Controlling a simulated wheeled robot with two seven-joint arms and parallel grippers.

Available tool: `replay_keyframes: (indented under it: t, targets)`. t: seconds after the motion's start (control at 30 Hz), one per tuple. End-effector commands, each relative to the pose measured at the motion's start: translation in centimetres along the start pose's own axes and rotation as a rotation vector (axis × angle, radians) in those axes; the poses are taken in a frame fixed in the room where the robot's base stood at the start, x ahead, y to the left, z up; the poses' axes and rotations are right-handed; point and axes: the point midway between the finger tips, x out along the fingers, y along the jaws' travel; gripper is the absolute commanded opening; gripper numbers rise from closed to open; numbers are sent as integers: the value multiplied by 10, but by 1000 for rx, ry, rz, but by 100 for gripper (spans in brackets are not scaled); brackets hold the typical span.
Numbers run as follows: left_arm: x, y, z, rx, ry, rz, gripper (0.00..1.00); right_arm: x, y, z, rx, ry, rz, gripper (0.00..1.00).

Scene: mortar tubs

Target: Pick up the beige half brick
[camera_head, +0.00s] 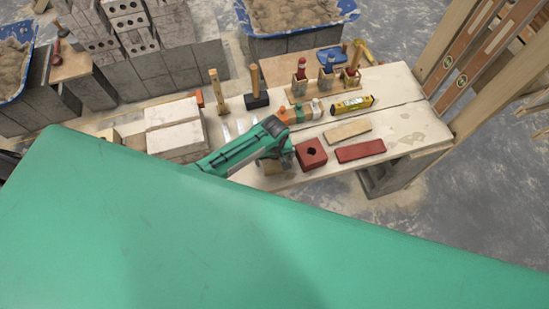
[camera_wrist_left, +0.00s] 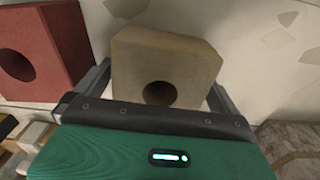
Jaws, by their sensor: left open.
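The beige half brick (camera_wrist_left: 185,58), with a round dark hole in its face, sits between the two fingers of my left gripper (camera_wrist_left: 157,88) in the left wrist view. The fingers stand open on either side of it; I cannot tell whether they touch it. In the head view my left gripper (camera_head: 281,158) is over the front edge area of the bench and hides most of the beige half brick (camera_head: 272,169). My right gripper is not in view.
A red half brick (camera_head: 311,150) stands close to the right of the gripper. A flat red tile (camera_head: 360,151) and a beige strip (camera_head: 347,130) lie farther right on the bench (camera_head: 405,125). Pale blocks (camera_head: 174,138) are stacked to the left. Tools and bottles stand behind.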

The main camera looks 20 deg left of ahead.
Motion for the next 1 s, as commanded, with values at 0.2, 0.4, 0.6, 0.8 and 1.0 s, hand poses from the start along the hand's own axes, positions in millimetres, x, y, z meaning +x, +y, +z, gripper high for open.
replay_keyframes:
  t: [0.2,0.4,0.6,0.8,1.0]
  targets:
    - [3,0,0,1,0,0,100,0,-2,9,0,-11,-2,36]
    - [3,0,0,1,0,0,74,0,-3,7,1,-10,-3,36]
    - [3,0,0,0,0,0,35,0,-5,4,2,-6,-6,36]
    - [2,1,-1,0,2,2,33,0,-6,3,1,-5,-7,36]
    - [-3,1,-1,1,3,4,33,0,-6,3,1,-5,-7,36]
